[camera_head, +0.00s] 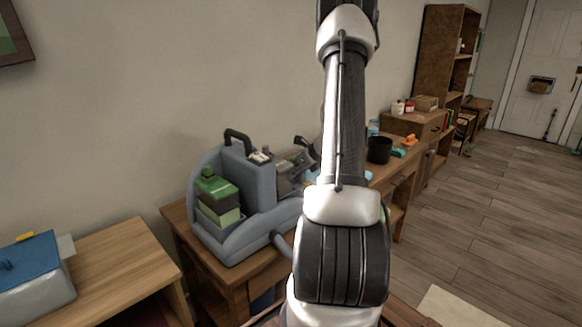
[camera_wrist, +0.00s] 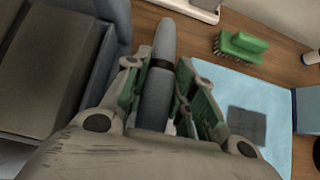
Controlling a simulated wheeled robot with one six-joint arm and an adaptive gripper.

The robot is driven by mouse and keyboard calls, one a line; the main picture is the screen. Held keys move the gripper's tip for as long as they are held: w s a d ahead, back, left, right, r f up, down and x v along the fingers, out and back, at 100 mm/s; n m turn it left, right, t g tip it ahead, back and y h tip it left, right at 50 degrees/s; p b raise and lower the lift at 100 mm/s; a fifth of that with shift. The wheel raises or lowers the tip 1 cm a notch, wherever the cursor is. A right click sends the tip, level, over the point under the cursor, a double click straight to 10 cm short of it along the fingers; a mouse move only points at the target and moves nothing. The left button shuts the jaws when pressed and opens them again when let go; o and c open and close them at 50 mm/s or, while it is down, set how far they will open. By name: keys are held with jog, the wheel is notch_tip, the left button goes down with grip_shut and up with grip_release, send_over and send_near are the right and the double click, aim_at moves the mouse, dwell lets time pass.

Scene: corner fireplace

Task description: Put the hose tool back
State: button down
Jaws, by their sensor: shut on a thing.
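The hose tool (camera_wrist: 157,85) is a grey, tapering tube with a dark band. In the wrist view it lies between both fingers of my gripper (camera_wrist: 158,95), which is shut on it. Its narrow end points away from the wrist, and its rear is hidden by the gripper. In the head view a grey machine (camera_head: 262,190) with a black top handle stands on a wooden table, left of my arm. A grey spout-like part (camera_head: 282,246) shows at its front. A grey body with dark panels fills the left of the wrist view. My arm hides part of the head view.
Green and brown blocks (camera_head: 217,197) sit in the machine's front. In the wrist view, a green brush (camera_wrist: 240,46) and a light blue mat (camera_wrist: 220,85) with a grey square lie on the right. A black cup (camera_head: 380,150) stands right of my arm.

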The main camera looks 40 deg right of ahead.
aim_at(304, 178)
jog(key=shift+f, duration=2.9)
jog(key=shift+f, duration=0.35)
jog(key=c, duration=1.1)
grip_release()
jog(key=v, duration=1.2)
jog(key=shift+f, duration=0.1)
